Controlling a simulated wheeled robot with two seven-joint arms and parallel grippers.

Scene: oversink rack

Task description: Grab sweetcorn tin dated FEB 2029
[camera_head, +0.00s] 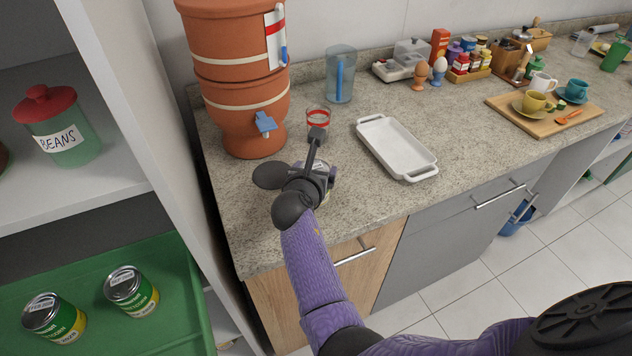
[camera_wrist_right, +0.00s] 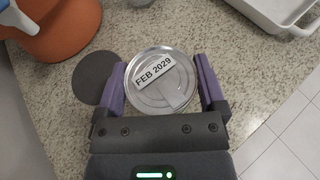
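The sweetcorn tin shows its silver lid (camera_wrist_right: 160,82) with a white label reading FEB 2029 in the right wrist view. In the head view the tin (camera_head: 325,167) stands on the counter, mostly hidden behind my right gripper (camera_head: 318,165). The fingers of my right gripper (camera_wrist_right: 161,84) lie on either side of the tin, close to its rim; whether both press on it I cannot tell. Two more tins with green and yellow labels, one at the left (camera_head: 55,318) and one beside it (camera_head: 131,290), stand on the green shelf; their date labels are too small to read. My left gripper is not in view.
A terracotta water dispenser (camera_head: 238,75) and a red-and-white cup (camera_head: 318,118) stand behind my right gripper. A white tray (camera_head: 424,174) lies to its right. The shelf unit's side wall (camera_head: 170,120) rises at the left. Counter is bare in front of the tray.

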